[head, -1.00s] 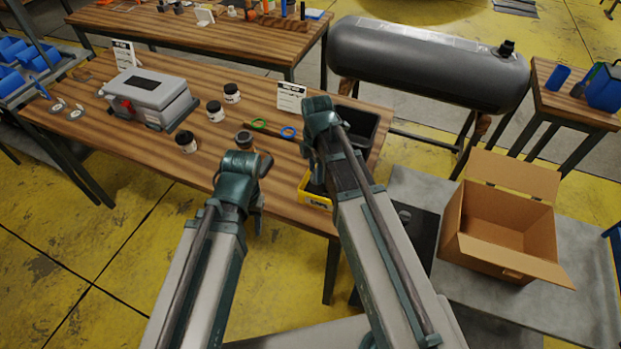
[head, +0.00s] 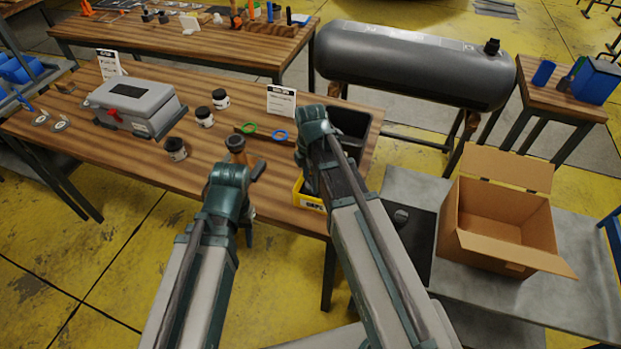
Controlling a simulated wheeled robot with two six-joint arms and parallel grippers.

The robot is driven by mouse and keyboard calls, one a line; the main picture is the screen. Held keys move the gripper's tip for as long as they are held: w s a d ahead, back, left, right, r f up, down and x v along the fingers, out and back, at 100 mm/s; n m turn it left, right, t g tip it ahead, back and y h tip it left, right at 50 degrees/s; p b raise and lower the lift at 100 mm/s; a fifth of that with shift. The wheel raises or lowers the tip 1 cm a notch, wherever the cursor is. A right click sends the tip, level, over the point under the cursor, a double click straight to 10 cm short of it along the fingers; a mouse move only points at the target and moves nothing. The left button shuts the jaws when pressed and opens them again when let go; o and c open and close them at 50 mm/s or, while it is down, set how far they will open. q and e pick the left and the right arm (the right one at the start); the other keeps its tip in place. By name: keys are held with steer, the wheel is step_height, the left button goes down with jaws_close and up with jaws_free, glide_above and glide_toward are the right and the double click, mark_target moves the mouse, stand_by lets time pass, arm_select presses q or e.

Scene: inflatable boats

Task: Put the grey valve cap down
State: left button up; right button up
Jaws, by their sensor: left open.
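A round dark grey cap (head: 236,144), which looks like the grey valve cap, is near the front edge of the wooden table, right of the front black jar. My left gripper (head: 246,164) is on the near side of this cap, its fingers apart. The wrist hides part of the fingers, and I cannot tell whether a finger still touches the cap. My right gripper (head: 304,182) is over the front right of the table, by the yellow bin.
Black-lidded jars (head: 204,117) and a grey toolbox (head: 140,106) stand to the left. Green (head: 249,128) and blue (head: 279,135) rings lie behind the cap. A black tray (head: 349,128) and yellow bin (head: 309,199) are at right. An open cardboard box (head: 505,225) stands further right.

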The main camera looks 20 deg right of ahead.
steer(key=shift+r, duration=0.1)
step_height(320, 180, up, 13)
steer(key=p, duration=1.3)
steer(key=s+a+m+h, duration=0.1)
steer(key=s+a+m, duration=0.9)
steer(key=s+m, duration=0.4)
steer(key=shift+f+m, duration=0.2)
steer(key=shift+m, duration=1)
steer(key=shift+s, duration=0.1)
steer(key=shift+f+b, duration=0.3)
steer(key=shift+b, duration=0.15)
